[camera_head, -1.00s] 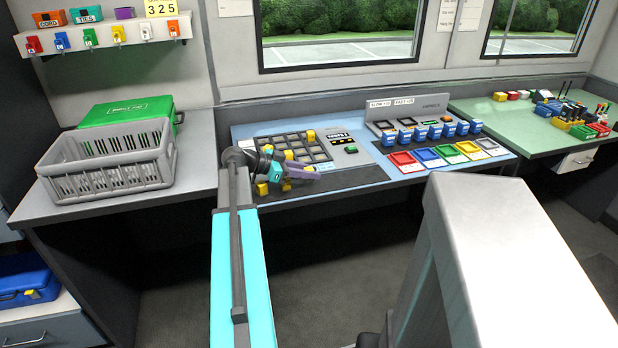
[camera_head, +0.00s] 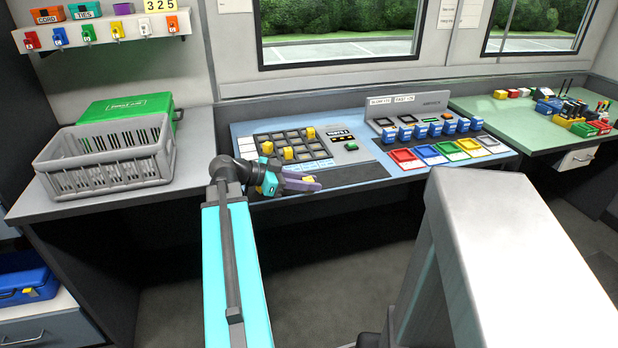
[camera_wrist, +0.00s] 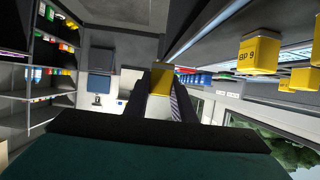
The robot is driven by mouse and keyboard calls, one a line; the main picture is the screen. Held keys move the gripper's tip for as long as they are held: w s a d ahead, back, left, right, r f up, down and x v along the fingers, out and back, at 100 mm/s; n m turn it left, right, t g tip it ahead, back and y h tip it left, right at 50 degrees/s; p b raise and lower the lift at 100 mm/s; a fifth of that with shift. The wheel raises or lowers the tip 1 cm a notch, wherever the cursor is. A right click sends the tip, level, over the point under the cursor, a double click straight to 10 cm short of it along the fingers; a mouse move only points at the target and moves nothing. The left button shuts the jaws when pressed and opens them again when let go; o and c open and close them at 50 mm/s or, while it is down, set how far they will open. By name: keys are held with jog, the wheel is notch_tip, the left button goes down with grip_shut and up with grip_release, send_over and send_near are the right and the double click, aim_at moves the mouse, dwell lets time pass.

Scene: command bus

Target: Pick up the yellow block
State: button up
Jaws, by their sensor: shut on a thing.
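A yellow block (camera_head: 308,180) is between the purple fingers of my gripper (camera_head: 304,185), at the front edge of the blue console. My gripper is shut on it. In the wrist view the same yellow block (camera_wrist: 160,82) sits between the two dark fingertips. The fingers hide part of it in the head view, and I cannot tell exactly how high it is above the console.
The blue console (camera_head: 362,174) has a dark grid with other yellow blocks (camera_head: 288,153) on it. Coloured trays (camera_head: 406,159) and several blue blocks (camera_head: 449,128) are right of the grid. A grey crate (camera_head: 150,155) stands left. A grey chair-like form (camera_head: 490,200) blocks the right foreground.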

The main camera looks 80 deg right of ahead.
aim_at(308, 192)
jog(key=a+b, duration=0.2)
jog(key=a, duration=0.1)
jog(key=shift+s+b, duration=0.2)
jog(key=shift+b, duration=0.1)
jog(key=shift+a+b, duration=0.25)
jog(key=shift+b, duration=1)
jog(key=b, duration=0.2)
jog(key=shift+a+b, duration=0.3)
jog(key=shift+s+a+b, duration=0.1)
jog(key=shift+a+b, duration=0.25)
jog(key=shift+b, duration=0.75)
jog(key=shift+s+a+r+b, duration=0.1)
jog(key=shift+a+r+b, duration=0.2)
jog(key=shift+b, duration=0.45)
